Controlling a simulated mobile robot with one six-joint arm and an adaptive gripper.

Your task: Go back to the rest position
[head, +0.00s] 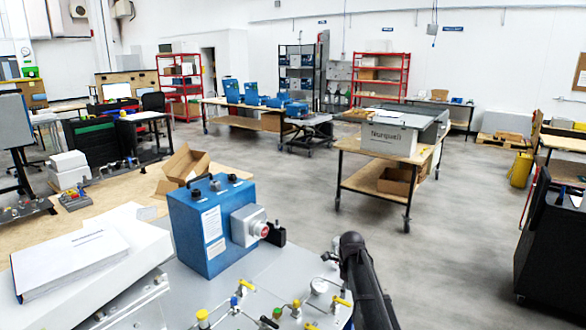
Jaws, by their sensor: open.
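My gripper does not show in the head view. A dark rounded shape at the bottom centre looks like part of my arm, but I cannot be sure; it stands at the right edge of the near grey surface. The blue analyser box (212,226) stands upright on the grey surface (190,287). It has white labels, a grey housing with a red-centred part (250,226) on its side, and black knobs on top.
A thick white document (70,262) lies at the left. An open cardboard box (186,165) is on the wooden table behind. A wheeled workbench (376,189) with a labelled box stands at centre right. A black cabinet (550,250) is at far right. Grey floor (460,235) between them is clear.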

